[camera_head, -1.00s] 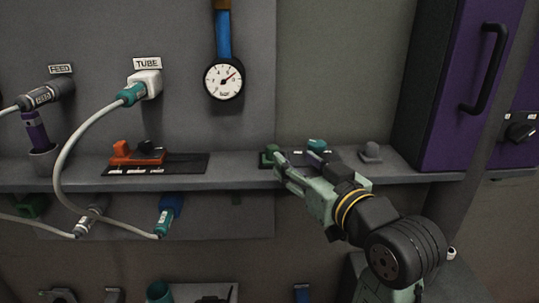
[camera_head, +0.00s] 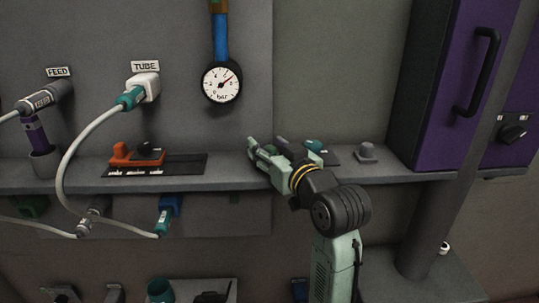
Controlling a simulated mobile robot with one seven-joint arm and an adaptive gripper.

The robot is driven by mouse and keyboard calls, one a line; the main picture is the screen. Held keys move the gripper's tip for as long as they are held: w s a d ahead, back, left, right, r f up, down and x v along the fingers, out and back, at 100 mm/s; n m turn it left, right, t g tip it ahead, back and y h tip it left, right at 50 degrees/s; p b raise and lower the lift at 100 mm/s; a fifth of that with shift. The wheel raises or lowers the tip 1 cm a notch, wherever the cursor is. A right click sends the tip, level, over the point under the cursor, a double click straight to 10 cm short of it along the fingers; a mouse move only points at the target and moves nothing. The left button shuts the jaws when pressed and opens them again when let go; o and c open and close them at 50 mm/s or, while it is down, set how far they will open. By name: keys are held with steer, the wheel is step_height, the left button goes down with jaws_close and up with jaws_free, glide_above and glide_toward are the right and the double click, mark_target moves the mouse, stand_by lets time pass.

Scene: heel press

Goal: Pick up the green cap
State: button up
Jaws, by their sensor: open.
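My gripper (camera_head: 265,145) is open over the shelf, its fingers pointing left and away. A darker green patch (camera_head: 268,149) shows between the fingers and looks like the green cap, mostly hidden by the gripper. I cannot tell whether the fingers touch it. A teal piece (camera_head: 314,146) stands just right of the gripper, on a dark mat (camera_head: 333,158) that my gripper partly covers.
An orange tool (camera_head: 136,155) lies on a dark panel to the left. A gauge (camera_head: 222,83) hangs above. A purple cabinet (camera_head: 440,90) bounds the right side.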

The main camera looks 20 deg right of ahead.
steer(key=shift+c, duration=0.5)
jaws_close()
steer(key=shift+r, duration=0.1)
